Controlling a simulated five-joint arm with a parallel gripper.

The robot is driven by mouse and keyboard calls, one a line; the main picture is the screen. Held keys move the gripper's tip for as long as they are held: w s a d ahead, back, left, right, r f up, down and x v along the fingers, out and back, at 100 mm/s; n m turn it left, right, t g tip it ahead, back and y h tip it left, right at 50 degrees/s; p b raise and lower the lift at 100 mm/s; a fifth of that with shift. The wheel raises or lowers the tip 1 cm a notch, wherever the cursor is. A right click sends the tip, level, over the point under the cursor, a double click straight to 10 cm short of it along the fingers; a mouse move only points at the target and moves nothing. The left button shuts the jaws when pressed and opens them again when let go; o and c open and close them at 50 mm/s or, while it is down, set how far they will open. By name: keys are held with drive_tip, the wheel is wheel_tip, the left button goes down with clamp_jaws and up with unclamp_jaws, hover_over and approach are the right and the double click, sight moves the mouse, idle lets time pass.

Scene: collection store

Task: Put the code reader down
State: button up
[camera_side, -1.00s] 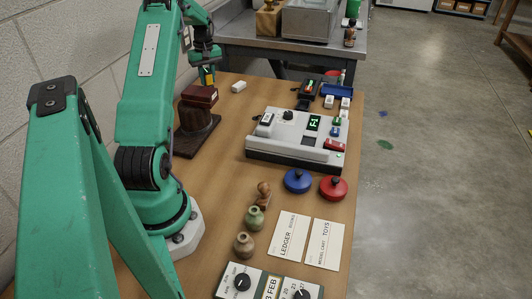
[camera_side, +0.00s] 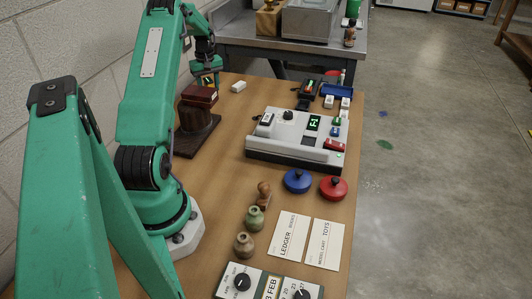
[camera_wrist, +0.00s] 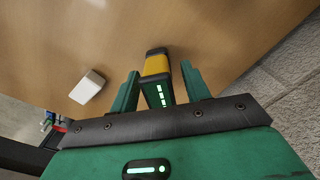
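The code reader (camera_wrist: 155,66), a yellow and black block with green lit bars, is in the wrist view over the brown table (camera_wrist: 50,50). My gripper (camera_wrist: 159,72) has one finger on each side of it, with a visible gap between each finger and the reader, so it is open around it. In the side view my gripper (camera_side: 206,80) is low at the far left of the table, behind a dark red box. Only a little of the reader shows there, and its lower end is hidden, so its contact with the table cannot be confirmed.
The dark red box on a dark stand (camera_side: 196,125) is close in front of my gripper. A small white block (camera_side: 239,86) lies to the right. A grey console (camera_side: 295,137) stands mid-table, with blue (camera_side: 298,181) and red (camera_side: 333,188) knobbed discs nearer. Bare wood lies between stand and console.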

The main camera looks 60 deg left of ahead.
drive_tip(key=shift+r, duration=0.15)
wheel_tip(320, 180, up, 12)
idle(0.8)
idle(0.4)
drive_tip(key=w+d+r+m+t, duration=0.1)
drive_tip(key=w+d+r+m, duration=0.2)
drive_tip(key=d, duration=0.7)
drive_tip(key=w+d+r+m+t+y, duration=0.1)
drive_tip(key=d+r+m, duration=0.2)
drive_tip(key=d+r, duration=0.45)
drive_tip(key=w+d+r+m, duration=0.3)
drive_tip(key=d, duration=0.9)
drive_tip(key=s+d+f+m+t, duration=0.1)
drive_tip(key=s+d+f+m, duration=0.1)
drive_tip(key=s+d+m, duration=0.2)
drive_tip(key=s+d+f+m+t+h, duration=0.1)
drive_tip(key=s+d+m, duration=0.4)
drive_tip(key=s+d, duration=0.5)
drive_tip(key=d+f+t, duration=0.1)
drive_tip(key=d, duration=0.6)
drive_tip(key=shift+s+d+t, duration=0.15)
drive_tip(key=shift+d+t, duration=0.05)
drive_tip(key=shift+t, duration=0.1)
